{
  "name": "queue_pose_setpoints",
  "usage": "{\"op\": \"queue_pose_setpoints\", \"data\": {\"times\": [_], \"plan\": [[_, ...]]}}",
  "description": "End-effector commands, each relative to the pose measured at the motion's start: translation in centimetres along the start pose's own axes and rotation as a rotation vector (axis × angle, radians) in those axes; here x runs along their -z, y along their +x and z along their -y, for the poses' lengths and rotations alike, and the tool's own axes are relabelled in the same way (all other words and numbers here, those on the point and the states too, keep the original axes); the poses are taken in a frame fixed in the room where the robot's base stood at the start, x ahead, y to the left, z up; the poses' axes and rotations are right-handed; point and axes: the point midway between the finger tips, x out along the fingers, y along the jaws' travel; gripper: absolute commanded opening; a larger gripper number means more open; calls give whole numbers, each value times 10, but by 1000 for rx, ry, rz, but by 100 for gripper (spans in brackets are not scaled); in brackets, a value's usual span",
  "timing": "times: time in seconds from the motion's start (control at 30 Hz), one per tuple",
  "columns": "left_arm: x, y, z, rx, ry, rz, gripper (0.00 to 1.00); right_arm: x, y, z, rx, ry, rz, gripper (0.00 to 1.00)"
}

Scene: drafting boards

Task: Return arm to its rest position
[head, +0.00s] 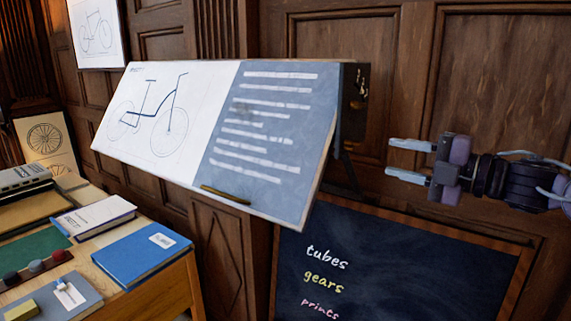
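My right gripper (407,160) comes in from the right edge of the head view. Its two pale fingers point left and stand apart, with nothing between them. It is to the right of the tilted drafting board (262,150), with a gap between them in the picture. The board carries a bicycle drawing on its white left part and pale text lines on its grey-blue right part. My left gripper is not in the head view.
A wooden desk (186,283) at the lower left holds a blue book (141,255), a white-covered book (95,216) and other items. A framed chalkboard (400,265) with words stands below my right gripper. Wood panelling (490,60) lies behind.

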Motion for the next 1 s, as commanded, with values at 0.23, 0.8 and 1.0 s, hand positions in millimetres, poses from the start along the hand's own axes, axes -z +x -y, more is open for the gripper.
{"op": "queue_pose_setpoints", "data": {"times": [0.23,0.8,1.0], "plan": [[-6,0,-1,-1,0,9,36,3,38,74,5,144,123,39],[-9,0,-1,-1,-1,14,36,83,-38,359,155,1119,972,39],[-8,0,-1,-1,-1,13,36,127,-93,410,262,1370,1216,39]]}}
